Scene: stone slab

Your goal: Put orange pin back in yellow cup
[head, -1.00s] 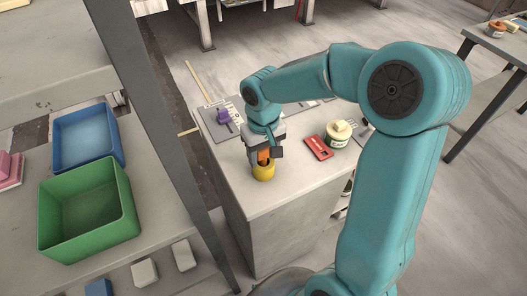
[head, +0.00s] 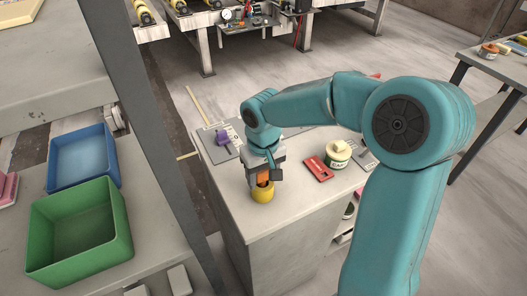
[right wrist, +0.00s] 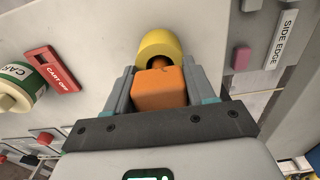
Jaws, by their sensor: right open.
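The yellow cup (head: 262,194) stands at the front left of the stone slab (head: 290,205). The orange pin (right wrist: 160,92) has a blocky head, and its narrower end points into the cup's dark opening in the right wrist view; how deep it sits is hidden. The pin also shows as an orange patch above the cup in the head view (head: 263,178). My right gripper (right wrist: 160,76) is open, with one finger on each side of the pin's head, just above the cup (right wrist: 158,42). My left gripper is out of view.
A red card (head: 318,168) and a cream-lidded jar (head: 338,154) lie right of my gripper. Green (head: 80,240) and blue (head: 84,160) bins stand left, beyond a grey post (head: 150,130).

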